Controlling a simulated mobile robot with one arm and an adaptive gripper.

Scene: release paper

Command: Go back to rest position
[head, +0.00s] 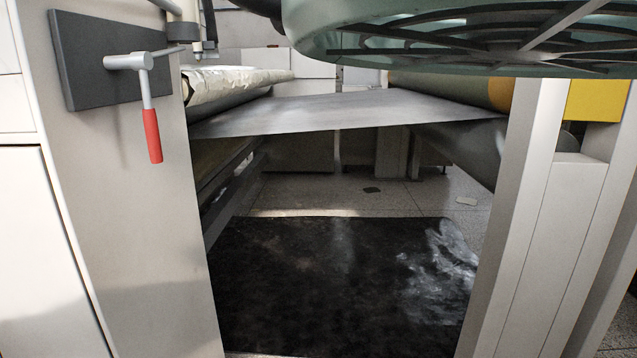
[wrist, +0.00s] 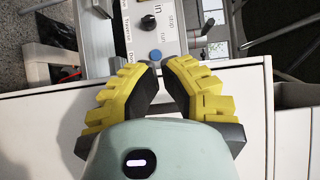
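My gripper (wrist: 159,68) shows in the wrist view, with two yellow ribbed fingers with dark pads. The fingers lean toward each other, and a narrow gap is left between their tips. Nothing is held between them. Beyond the tips is a control panel with a black knob (wrist: 148,22) and a blue button (wrist: 155,55). The panel has words such as "stop" and "run". The gripper fingers do not show in the head view.
In the head view, a lever with a red handle (head: 152,135) sticks out from the left post. A grey sheet (head: 330,113) spans between rollers, with a wrapped roll (head: 225,82) at left. A dark mat (head: 330,285) lies on the floor between the posts. White cabinets stand at left.

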